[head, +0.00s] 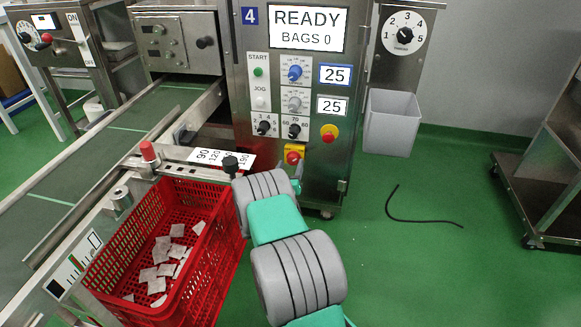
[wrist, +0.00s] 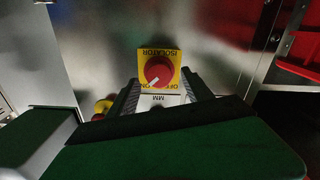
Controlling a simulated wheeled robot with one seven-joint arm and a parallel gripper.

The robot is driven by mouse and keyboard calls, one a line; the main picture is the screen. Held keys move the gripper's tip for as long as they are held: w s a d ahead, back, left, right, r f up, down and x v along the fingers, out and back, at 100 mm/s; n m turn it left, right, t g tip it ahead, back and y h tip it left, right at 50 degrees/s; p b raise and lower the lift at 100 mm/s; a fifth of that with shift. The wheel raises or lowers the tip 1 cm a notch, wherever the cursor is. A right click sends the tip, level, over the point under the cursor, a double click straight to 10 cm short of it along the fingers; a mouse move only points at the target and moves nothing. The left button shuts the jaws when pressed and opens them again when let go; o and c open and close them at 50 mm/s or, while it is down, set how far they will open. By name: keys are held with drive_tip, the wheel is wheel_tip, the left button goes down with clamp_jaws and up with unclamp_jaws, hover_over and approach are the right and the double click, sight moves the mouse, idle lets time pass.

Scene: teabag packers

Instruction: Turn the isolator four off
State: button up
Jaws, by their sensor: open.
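The isolator is a red rotary knob on a yellow plate (head: 293,157), low on the front of the steel machine marked 4 (head: 250,15). In the wrist view the isolator knob (wrist: 159,71) is close and appears upside down, with a white pointer slanting to the picture's lower left. I cannot read clearly which label the pointer meets. My gripper (wrist: 161,82) is open, its two dark fingers on either side of the lower part of the plate; contact cannot be told. In the head view my arm hides most of the gripper, just below the isolator.
A red-and-yellow emergency button (head: 329,133) sits to the upper right of the isolator. A red crate (head: 222,255) with teabags stands left of my arm. A grey bin (head: 391,122) hangs at right. A black cable (head: 425,221) lies on otherwise open green floor.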

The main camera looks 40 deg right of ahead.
drive_tip(key=shift+w+d, duration=0.35)
drive_tip(key=shift+d, duration=0.15)
clamp_jaws()
